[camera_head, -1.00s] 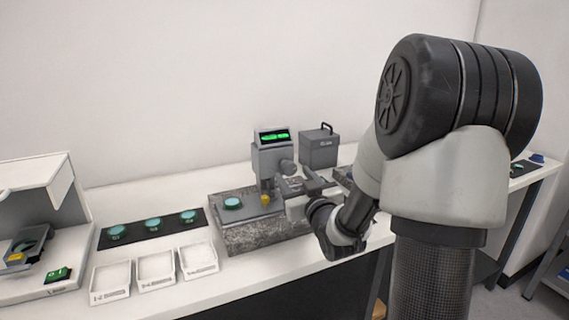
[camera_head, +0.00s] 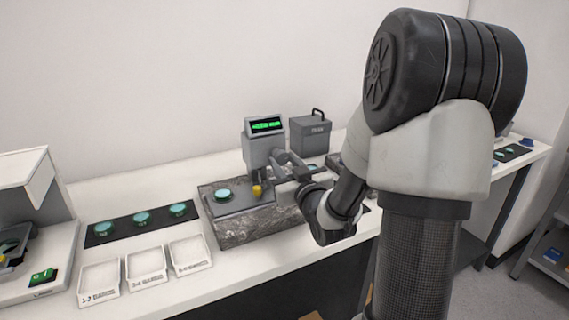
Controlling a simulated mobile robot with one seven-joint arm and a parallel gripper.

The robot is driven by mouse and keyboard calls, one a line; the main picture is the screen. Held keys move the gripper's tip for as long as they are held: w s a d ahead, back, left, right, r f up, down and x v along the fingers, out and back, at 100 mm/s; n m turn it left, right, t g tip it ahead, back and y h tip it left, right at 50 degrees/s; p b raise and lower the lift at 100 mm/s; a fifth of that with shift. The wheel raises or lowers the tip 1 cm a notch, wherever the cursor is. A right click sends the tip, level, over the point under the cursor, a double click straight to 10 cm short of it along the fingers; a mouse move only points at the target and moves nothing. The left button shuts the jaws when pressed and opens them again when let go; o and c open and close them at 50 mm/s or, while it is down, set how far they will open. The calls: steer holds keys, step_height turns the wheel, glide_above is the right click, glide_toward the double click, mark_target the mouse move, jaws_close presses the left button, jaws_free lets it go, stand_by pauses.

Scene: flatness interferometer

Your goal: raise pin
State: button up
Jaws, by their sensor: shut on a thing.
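The gauge (camera_head: 261,150) is a grey column with a lit green display, standing on a speckled granite block (camera_head: 240,232). A small yellow pin or knob (camera_head: 257,191) shows at the gauge's front, above the block. My gripper (camera_head: 271,180) reaches in from the right at the gauge and is shut at the yellow part. The fingertips are small here, and the exact contact is hard to see. A teal disc (camera_head: 222,195) lies on the plate on the granite, left of the pin and apart from it.
A dark mat (camera_head: 160,223) with several teal discs lies to the left. White labelled trays (camera_head: 145,266) stand in front of it. Another instrument (camera_head: 36,220) stands at the far left.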

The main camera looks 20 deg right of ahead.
steer(key=shift+r+m, duration=0.1)
steer(key=shift+m, duration=0.3)
steer(key=m+p, duration=0.1)
steer(key=m, duration=0.1)
steer(key=shift+r+m, duration=0.1)
steer(key=shift+m, duration=0.3)
steer(key=m+p, duration=0.1)
steer(key=m, duration=0.2)
steer(key=shift+r+g+p, duration=0.15)
steer(key=shift+g+p, duration=0.15)
steer(key=shift+p, duration=0.05)
steer(key=m+p, duration=0.2)
steer(key=m, duration=0.1)
steer(key=m+y+p, duration=0.1)
steer(key=m+p, duration=0.1)
steer(key=m, duration=0.1)
steer(key=shift+r+g, duration=0.2)
steer(key=shift+g, duration=0.1)
steer(key=m+p, duration=0.4)
steer(key=shift+d+y, duration=0.1)
steer(key=shift+y, duration=0.3)
steer(key=shift+m+p, duration=1.1)
steer(key=shift+m, duration=0.3)
steer(key=shift+f+y, duration=0.1)
steer(key=shift+y, duration=0.2)
steer(key=o, duration=1)
steer(key=shift+o, duration=0.2)
steer(key=shift+f, duration=0.1)
